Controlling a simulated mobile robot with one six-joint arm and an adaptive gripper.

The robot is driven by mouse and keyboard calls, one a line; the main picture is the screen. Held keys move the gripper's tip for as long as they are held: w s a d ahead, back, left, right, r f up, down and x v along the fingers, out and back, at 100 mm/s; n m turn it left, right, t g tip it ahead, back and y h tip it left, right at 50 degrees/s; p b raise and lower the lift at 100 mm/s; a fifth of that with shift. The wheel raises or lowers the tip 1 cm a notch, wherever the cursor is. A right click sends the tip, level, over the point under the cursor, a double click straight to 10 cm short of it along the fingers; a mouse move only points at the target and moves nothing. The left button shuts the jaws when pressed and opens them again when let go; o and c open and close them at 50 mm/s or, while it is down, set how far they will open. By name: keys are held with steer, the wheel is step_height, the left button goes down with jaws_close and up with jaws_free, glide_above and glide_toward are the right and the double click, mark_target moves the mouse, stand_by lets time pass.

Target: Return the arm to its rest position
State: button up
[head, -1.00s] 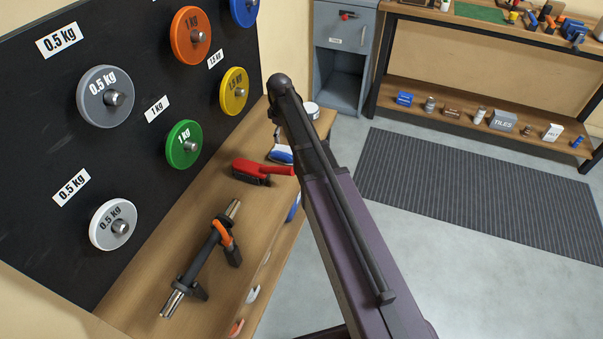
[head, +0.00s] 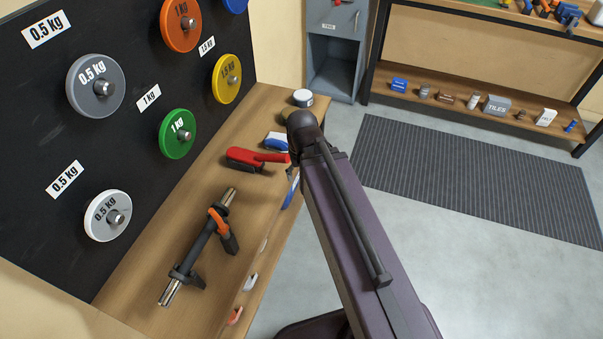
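My arm (head: 352,230) reaches up from the bottom of the head view, past the front edge of the wooden bench. Its dark upper joint (head: 303,125) shows beside the bench's right edge. My gripper is not visible in this view, so its state and anything in it are hidden.
The bench (head: 150,300) holds a short bar on a stand (head: 197,250), a red-handled brush (head: 255,159) and a white-lidded jar (head: 303,98). Weight plates hang on the black board (head: 40,130). A workbench with a shelf (head: 460,95) stands behind. The floor by the striped mat (head: 480,180) is clear.

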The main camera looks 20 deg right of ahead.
steer(key=shift+r, duration=0.1)
step_height(320, 180, up, 8)
steer(key=p, duration=0.7)
steer(key=shift+f+p, duration=0.25)
steer(key=shift+p, duration=0.1)
stand_by(0.9)
